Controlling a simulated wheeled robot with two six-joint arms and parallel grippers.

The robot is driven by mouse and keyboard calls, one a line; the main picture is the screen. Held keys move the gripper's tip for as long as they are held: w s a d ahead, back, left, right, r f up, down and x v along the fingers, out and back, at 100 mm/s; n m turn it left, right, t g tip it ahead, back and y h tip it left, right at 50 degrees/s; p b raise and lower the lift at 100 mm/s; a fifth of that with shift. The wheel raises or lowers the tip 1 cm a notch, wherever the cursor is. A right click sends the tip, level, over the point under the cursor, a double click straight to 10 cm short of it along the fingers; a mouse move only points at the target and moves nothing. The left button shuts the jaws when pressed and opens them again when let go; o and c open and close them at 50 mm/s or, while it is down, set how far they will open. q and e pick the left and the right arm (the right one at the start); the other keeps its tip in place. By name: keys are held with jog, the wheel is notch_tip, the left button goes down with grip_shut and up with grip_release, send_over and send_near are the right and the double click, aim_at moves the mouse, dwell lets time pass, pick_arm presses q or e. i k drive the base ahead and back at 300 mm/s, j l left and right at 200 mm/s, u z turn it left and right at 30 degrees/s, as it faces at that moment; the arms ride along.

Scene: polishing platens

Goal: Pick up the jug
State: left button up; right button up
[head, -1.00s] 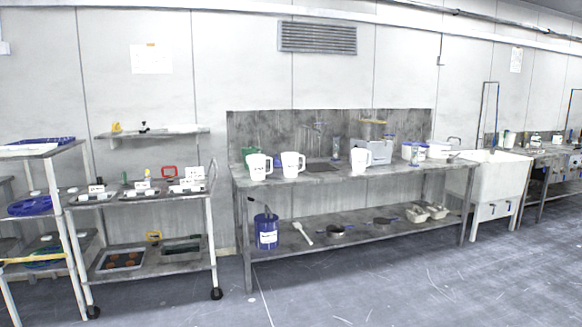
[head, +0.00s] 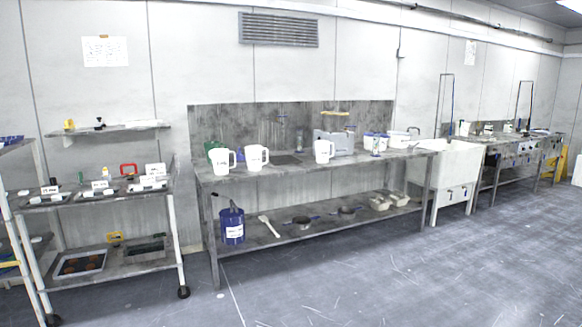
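Several jugs stand upright on the long steel bench (head: 345,164) against the back wall. A white jug (head: 221,161) with dark marking is at the bench's left end. A second white jug (head: 256,157) stands just right of it. A third white jug (head: 323,151) stands farther right, in front of a grey box. A green vessel (head: 211,149) is partly hidden behind the leftmost white jug. Which one the task means cannot be told. Neither of my grippers is in view.
A wheeled cart (head: 110,188) with trays stands left of the bench. A blue drum (head: 232,226) and pans sit on the bench's lower shelf (head: 280,238). A white sink (head: 450,175) adjoins the bench's right end. The floor (head: 390,270) in front is clear.

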aim_at(253, 154)
jog(key=i+z, duration=0.1)
jog(key=i, duration=3.65)
